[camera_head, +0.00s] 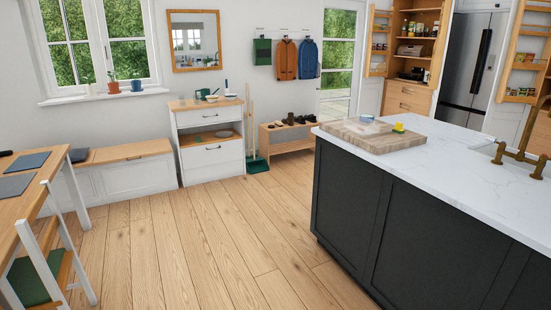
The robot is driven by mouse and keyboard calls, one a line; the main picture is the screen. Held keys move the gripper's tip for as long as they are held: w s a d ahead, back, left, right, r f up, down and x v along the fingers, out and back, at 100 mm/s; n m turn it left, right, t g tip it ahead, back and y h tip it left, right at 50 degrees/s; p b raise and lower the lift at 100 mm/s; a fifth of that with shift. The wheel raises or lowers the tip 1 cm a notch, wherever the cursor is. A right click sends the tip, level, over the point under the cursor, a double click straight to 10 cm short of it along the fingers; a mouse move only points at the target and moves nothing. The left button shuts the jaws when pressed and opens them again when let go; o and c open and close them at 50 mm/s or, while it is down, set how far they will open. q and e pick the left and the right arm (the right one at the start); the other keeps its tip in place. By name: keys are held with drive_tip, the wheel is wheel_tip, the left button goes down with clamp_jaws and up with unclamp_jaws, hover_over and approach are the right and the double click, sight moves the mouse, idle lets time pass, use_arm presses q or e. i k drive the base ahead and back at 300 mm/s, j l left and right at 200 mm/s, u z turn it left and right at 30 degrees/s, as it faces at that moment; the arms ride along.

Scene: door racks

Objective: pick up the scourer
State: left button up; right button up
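A small yellow item with some green (399,127), which looks like the scourer, is on the right part of a wooden board (400,141) on the island. It is small in view, so its exact shape is hard to tell. A pale, partly clear container (368,126) is on the same board, to its left. Neither of my grippers is in view.
The dark-sided island (350,210) with a white marble top (459,158) fills the right side. A brass tap (525,150) stands at its right. A wooden table (22,190) is at left. The wooden floor (200,245) between is clear.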

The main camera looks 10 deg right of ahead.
sight(398, 129)
drive_tip(key=i+z, duration=0.1)
drive_tip(key=i, duration=0.6)
drive_tip(key=i+j+z, duration=0.1)
drive_tip(key=i, duration=0.6)
drive_tip(key=i+j, duration=0.2)
drive_tip(key=i, duration=0.45)
drive_tip(key=i+l+z, duration=0.05)
